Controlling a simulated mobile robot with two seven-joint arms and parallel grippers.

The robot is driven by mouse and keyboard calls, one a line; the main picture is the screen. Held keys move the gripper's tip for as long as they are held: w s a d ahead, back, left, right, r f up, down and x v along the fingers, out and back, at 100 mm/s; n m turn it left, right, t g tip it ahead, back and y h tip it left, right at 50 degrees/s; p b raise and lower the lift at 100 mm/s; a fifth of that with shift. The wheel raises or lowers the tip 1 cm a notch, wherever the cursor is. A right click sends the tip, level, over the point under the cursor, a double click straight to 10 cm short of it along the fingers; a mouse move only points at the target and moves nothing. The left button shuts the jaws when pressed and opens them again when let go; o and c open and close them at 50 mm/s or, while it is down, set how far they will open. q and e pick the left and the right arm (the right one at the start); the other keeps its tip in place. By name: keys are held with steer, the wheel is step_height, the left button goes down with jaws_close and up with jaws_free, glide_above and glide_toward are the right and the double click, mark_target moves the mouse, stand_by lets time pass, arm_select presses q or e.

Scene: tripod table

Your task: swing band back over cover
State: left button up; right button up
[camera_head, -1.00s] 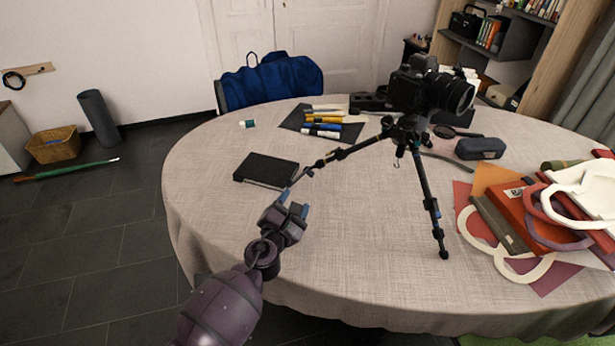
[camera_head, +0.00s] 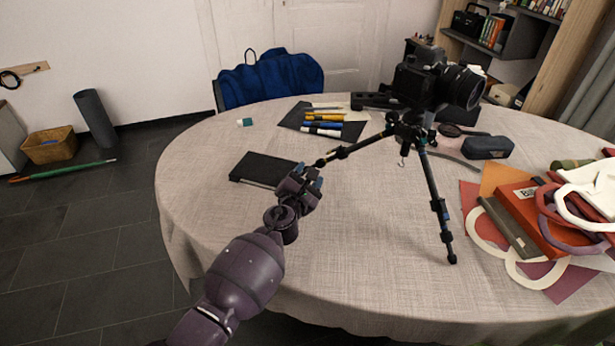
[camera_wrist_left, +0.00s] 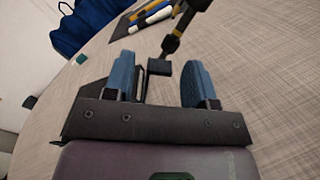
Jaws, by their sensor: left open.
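A closed black notebook (camera_head: 262,168) lies flat on the table, left of the tripod, its cover facing up. I cannot make out a separate band on it in the head view. My left gripper (camera_head: 310,180) is at the notebook's right end, beside a tripod leg. In the left wrist view the blue fingers of my left gripper (camera_wrist_left: 158,78) stand apart. A small dark block (camera_wrist_left: 159,67) shows between them; I cannot tell whether it is part of the notebook or the tripod. The gripper's palm hides much of what lies below. My right gripper is not in view.
A black tripod (camera_head: 436,207) with a camera (camera_head: 432,84) stands right of my gripper, one leg (camera_head: 362,144) reaching close to it. Markers (camera_head: 324,124) lie behind. Books and bags (camera_head: 545,220) crowd the right side. The table's (camera_head: 375,265) front middle is clear.

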arm_select(q)
steer(key=shift+c, duration=0.8)
steer(key=c, duration=0.5)
steer(key=shift+c, duration=0.2)
steer(key=shift+a+r, duration=0.1)
steer(key=shift+r, duration=0.05)
